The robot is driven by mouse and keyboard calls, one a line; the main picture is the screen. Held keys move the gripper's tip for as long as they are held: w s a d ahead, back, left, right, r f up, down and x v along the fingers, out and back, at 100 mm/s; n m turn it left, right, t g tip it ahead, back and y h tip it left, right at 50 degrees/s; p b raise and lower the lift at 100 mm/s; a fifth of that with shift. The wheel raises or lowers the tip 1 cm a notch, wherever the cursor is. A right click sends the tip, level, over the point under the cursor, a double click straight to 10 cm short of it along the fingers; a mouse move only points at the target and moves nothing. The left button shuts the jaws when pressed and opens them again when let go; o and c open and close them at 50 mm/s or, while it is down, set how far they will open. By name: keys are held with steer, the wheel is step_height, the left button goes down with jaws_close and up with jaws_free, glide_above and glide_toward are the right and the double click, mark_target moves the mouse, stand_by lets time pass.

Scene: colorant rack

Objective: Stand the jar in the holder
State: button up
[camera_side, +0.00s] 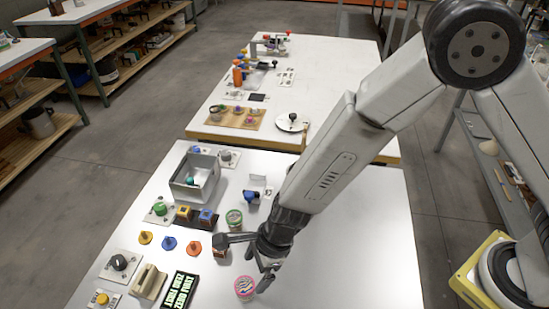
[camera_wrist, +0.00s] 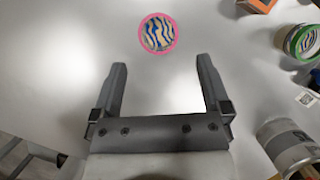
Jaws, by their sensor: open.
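A round jar with a pink rim and a wavy blue, cream and white top (camera_side: 244,287) stands on the white table near its front edge. In the wrist view the jar (camera_wrist: 158,34) lies just beyond my fingertips, between their lines. My gripper (camera_side: 243,262) is open and empty, close to the jar; the wrist view also shows its spread fingers (camera_wrist: 161,63). A second jar with a green rim (camera_side: 234,217) stands farther back and shows at the right of the wrist view (camera_wrist: 302,42). I cannot tell which thing is the holder.
A grey cylinder (camera_wrist: 287,145) is at lower right in the wrist view. An open grey box (camera_side: 194,180), coloured discs (camera_side: 168,243) and a black sign with green letters (camera_side: 180,290) stand to the left. The table right of my gripper is clear.

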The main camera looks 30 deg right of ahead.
mark_target(245, 289)
steer(key=shift+x, duration=1.5)
steer(key=shift+s+a+f, duration=0.1)
steer(key=shift+a, duration=0.05)
steer(key=shift+x, duration=2.45)
jaws_close()
steer(key=shift+r, duration=0.35)
